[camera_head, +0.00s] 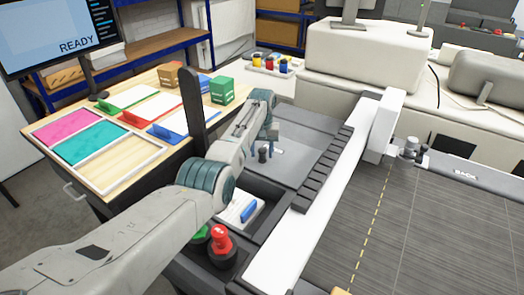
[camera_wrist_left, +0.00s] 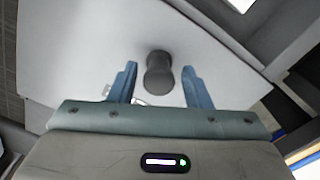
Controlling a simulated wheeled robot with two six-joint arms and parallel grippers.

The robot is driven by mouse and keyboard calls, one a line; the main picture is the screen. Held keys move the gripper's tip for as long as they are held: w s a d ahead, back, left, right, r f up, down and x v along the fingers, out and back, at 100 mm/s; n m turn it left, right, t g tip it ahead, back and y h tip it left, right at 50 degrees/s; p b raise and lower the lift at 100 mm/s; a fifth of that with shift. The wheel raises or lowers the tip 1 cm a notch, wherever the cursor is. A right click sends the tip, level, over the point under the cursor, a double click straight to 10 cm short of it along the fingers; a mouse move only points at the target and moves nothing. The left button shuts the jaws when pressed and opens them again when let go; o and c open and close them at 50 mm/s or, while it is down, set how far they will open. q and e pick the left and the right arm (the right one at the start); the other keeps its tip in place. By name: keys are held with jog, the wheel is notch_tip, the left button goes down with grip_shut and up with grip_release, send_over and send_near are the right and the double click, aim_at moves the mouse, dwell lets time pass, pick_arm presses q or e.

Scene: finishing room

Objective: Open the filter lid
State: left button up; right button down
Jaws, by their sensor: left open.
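The filter lid is a flat light grey panel (camera_head: 288,165) set in the dark grey machine top, and it looks closed. It fills much of the left wrist view (camera_wrist_left: 85,50). A dark round knob (camera_head: 263,155) stands up from it. My left gripper (camera_head: 262,150) is open above the lid. In the left wrist view the knob (camera_wrist_left: 158,75) stands between the two blue fingertips (camera_wrist_left: 159,72), with a gap on each side. Whether the fingers are level with the knob is hard to tell. My right gripper is not in view.
A red knob (camera_head: 221,240) and a green button (camera_head: 201,234) sit near my left forearm. A tray with a blue item (camera_head: 249,213) lies beside it. A white rail (camera_head: 330,195) runs right of the lid. A wooden table (camera_head: 90,160) with coloured frames is at left.

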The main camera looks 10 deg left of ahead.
pick_arm(q)
jog(key=shift+r, duration=0.35)
notch_tip(320, 180, up, 9)
jog(key=b, duration=0.3)
jog(key=shift+f, duration=0.1)
jog(key=shift+r, duration=0.6)
